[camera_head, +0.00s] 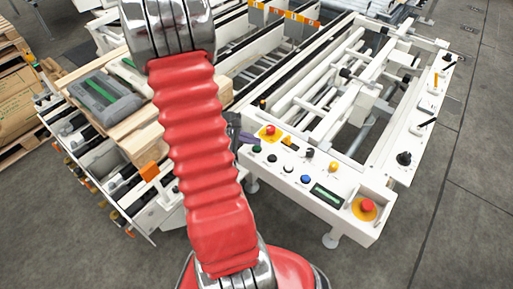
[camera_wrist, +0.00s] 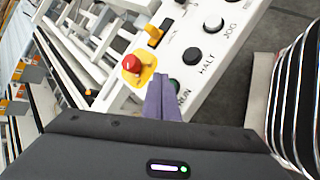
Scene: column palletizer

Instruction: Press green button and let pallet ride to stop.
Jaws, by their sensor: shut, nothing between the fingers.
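The control panel (camera_head: 310,185) is white and carries several buttons. The green button (camera_head: 257,148) is at its left end. In the wrist view a dark green button (camera_wrist: 176,84) beside the RUN label is partly hidden behind my fingers. My gripper (camera_head: 247,138) is shut and empty, its purple fingertips (camera_wrist: 163,78) at that button; I cannot tell whether they touch it. The wooden pallet (camera_head: 136,148) lies on the conveyor at left, partly hidden by my arm.
Red emergency stops on yellow plates sit close by (camera_head: 268,130) and at the panel's right end (camera_head: 368,206). The black HALT button (camera_wrist: 192,55) is beside my fingers. A grey case with a green stripe (camera_head: 105,97) rests at the pallet. White conveyor rails (camera_head: 330,75) extend behind the panel.

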